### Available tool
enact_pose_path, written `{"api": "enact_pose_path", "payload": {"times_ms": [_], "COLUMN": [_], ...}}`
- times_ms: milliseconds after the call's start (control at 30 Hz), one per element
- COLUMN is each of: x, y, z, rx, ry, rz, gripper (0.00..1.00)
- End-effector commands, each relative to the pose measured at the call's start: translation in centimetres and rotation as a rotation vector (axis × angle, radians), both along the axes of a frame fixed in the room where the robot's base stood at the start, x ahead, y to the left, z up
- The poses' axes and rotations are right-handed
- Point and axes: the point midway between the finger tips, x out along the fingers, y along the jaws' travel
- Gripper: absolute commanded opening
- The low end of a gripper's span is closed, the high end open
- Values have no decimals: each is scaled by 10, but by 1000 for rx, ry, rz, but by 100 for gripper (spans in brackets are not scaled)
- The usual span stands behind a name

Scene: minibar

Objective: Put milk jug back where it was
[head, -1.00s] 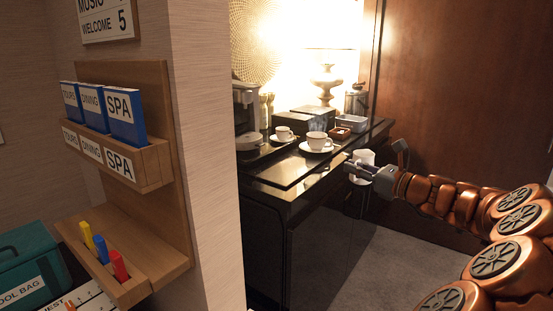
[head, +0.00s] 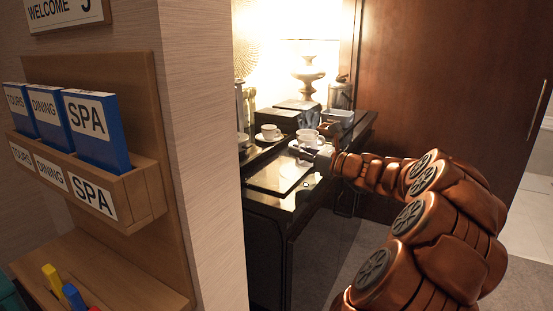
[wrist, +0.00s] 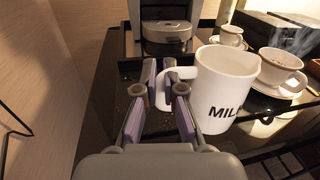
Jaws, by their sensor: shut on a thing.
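The milk jug (wrist: 225,90) is white, upright, with "MILK" lettering on its side partly cut off by its curve. Its handle points left, between the fingers of my gripper (wrist: 160,90), which are shut on it. In the wrist view the jug is over the dark glossy counter; whether it touches the surface I cannot tell. In the head view my gripper (head: 322,158) is over the right part of the counter, near the white cups, and the jug is hard to make out there.
A cup on a saucer (wrist: 275,72) stands close right of the jug, with another cup (wrist: 230,36) behind. A coffee machine (wrist: 165,30) is straight ahead. In the head view a lamp (head: 308,72) and dark box stand at the back. The counter's front left (head: 278,172) is clear.

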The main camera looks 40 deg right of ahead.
Motion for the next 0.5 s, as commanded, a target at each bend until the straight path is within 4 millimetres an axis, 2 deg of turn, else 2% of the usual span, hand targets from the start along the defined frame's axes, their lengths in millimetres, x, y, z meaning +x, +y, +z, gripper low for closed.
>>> {"api": "enact_pose_path", "payload": {"times_ms": [100, 300, 500], "x": [25, 61, 78], "y": [1, 1, 1], "z": [-2, -6, -7], "rx": [-3, -2, -1], "ry": [0, 0, -1], "rz": [4, 4, 2], "gripper": [0, 0, 0]}}
